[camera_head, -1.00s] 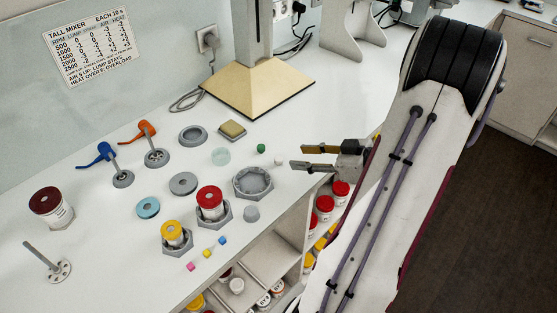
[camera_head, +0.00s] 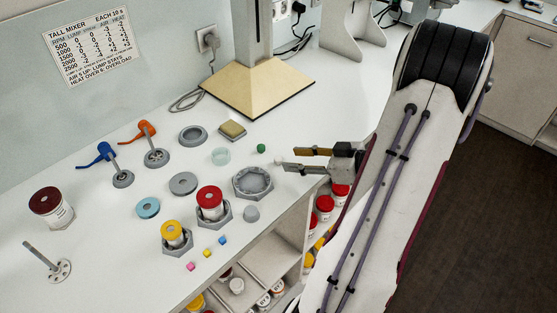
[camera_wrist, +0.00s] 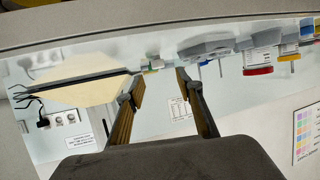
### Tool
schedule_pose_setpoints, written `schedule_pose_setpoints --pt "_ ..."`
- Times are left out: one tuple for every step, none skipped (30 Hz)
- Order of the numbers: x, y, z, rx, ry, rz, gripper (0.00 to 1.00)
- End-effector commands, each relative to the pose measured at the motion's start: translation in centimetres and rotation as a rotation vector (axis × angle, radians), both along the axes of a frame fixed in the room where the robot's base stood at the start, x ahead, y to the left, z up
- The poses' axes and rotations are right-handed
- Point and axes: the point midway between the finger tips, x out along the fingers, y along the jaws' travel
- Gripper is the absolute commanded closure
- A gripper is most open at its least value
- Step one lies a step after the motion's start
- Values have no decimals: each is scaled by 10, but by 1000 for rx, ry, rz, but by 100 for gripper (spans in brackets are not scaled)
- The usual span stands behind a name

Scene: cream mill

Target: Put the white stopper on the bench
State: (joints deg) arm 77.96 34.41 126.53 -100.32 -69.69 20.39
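The white stopper (camera_head: 278,161) is a small pale piece on the bench (camera_head: 330,100), close to the bench's front edge. My gripper (camera_head: 290,159) is open, reaching in from the right, with its fingertips right beside the stopper. The lower finger partly overlaps the stopper in the head view, so I cannot tell whether they touch. In the wrist view my gripper (camera_wrist: 160,77) shows two spread fingers with nothing held between them. Small pieces show beyond the fingertips there, too small to name surely.
A green stopper (camera_head: 261,148) lies just behind the white one. A grey hexagonal holder (camera_head: 253,183) stands to the left, with red-lidded (camera_head: 210,198) and yellow-lidded (camera_head: 173,232) jars in holders beyond. A shelf of jars is below the bench edge. The mixer's tan base (camera_head: 258,87) stands behind.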

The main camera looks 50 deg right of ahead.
Motion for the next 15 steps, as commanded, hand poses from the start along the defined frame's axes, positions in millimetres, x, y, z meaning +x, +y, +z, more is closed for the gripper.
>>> schedule_pose_setpoints --pt "0 0 0 0 0 0 64" --pt "0 0 0 0 0 0 64" --pt "0 0 0 0 0 0 64" --pt "0 0 0 0 0 0 64" --pt "0 0 0 0 0 0 64" --pt "0 0 0 0 0 0 64" --pt "0 0 0 0 0 0 64" --pt "0 0 0 0 0 0 64" --pt "1 0 0 0 0 0 64" --pt "1 0 -1 0 0 0 64" --pt "2 0 -1 0 0 0 64" --pt "3 1 -2 0 0 0 64" --pt "5 1 -2 0 0 1 64" --pt "7 1 -3 0 0 2 64" --pt "9 2 -5 0 0 3 64"
